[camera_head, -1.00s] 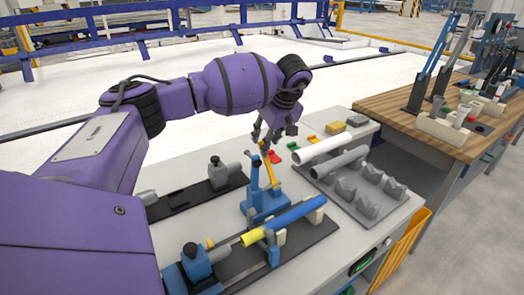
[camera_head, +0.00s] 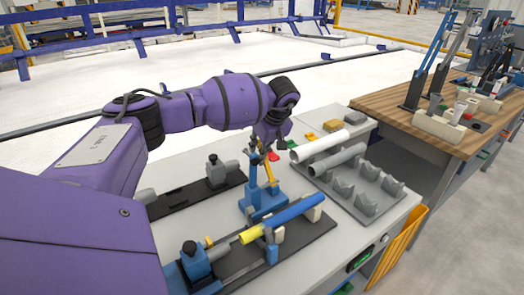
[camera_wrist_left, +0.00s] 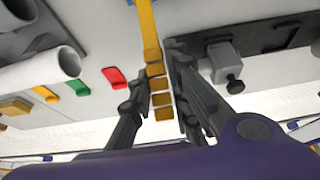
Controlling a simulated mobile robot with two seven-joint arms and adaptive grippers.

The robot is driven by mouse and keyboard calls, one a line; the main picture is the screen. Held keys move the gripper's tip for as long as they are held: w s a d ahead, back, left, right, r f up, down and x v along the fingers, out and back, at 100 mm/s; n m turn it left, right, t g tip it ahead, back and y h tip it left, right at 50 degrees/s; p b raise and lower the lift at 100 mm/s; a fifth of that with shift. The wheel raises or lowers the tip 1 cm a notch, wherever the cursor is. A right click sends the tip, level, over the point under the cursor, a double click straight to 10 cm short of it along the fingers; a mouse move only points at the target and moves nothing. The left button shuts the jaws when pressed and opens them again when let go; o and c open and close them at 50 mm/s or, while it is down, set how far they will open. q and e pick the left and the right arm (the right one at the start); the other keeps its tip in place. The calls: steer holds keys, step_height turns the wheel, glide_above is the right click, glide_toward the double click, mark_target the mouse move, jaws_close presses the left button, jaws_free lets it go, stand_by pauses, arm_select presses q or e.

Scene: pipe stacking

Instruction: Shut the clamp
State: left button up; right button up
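The blue toggle clamp (camera_head: 263,200) stands upright on the worktable, behind the holder with the blue pipe. Its yellow handle (camera_head: 268,172) points up toward my left gripper (camera_head: 269,145). In the left wrist view the stepped yellow handle (camera_wrist_left: 154,70) lies between the two dark fingers of my left gripper (camera_wrist_left: 156,85). The fingers are close in on both sides of the handle and look shut on it; the exact contact is small to see. My right gripper is not in view.
A blue pipe (camera_head: 295,214) with a yellow end lies in the front holder. A white pipe (camera_head: 320,145) and a grey pipe (camera_head: 338,160) lie on the grey rack (camera_head: 375,208) to the right. Red, green and yellow pieces lie behind the clamp. A wooden bench (camera_head: 400,105) stands beyond.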

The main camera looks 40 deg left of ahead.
mark_target(269, 167)
arm_select(q)
steer(key=shift+r, duration=0.1)
jaws_close()
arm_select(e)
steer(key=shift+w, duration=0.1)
arm_select(q)
steer(key=shift+d+r+y+p, duration=0.4)
steer(key=shift+d+y, duration=0.15)
steer(key=shift+y, duration=0.05)
steer(key=shift+s+d+r+t+y+p, duration=0.15)
steer(key=shift+d+r+t+y+p, duration=0.2)
steer(key=shift+d+y, duration=0.3)
steer(key=shift+s+d+r+t+y, duration=0.2)
steer(key=shift+d+t+y, duration=0.15)
steer(key=shift+d+y, duration=0.35)
steer(key=shift+s+d+y+p, duration=0.15)
steer(key=shift+d+y+p, duration=0.3)
steer(key=shift+y, duration=0.2)
steer(key=shift+s+d+r+t+y, duration=0.15)
steer(key=shift+d+t+y, duration=0.25)
steer(key=shift+d+y, duration=0.4)
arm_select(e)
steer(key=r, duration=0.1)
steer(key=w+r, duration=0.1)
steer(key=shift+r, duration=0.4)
arm_select(q)
steer(key=shift+s, duration=0.1)
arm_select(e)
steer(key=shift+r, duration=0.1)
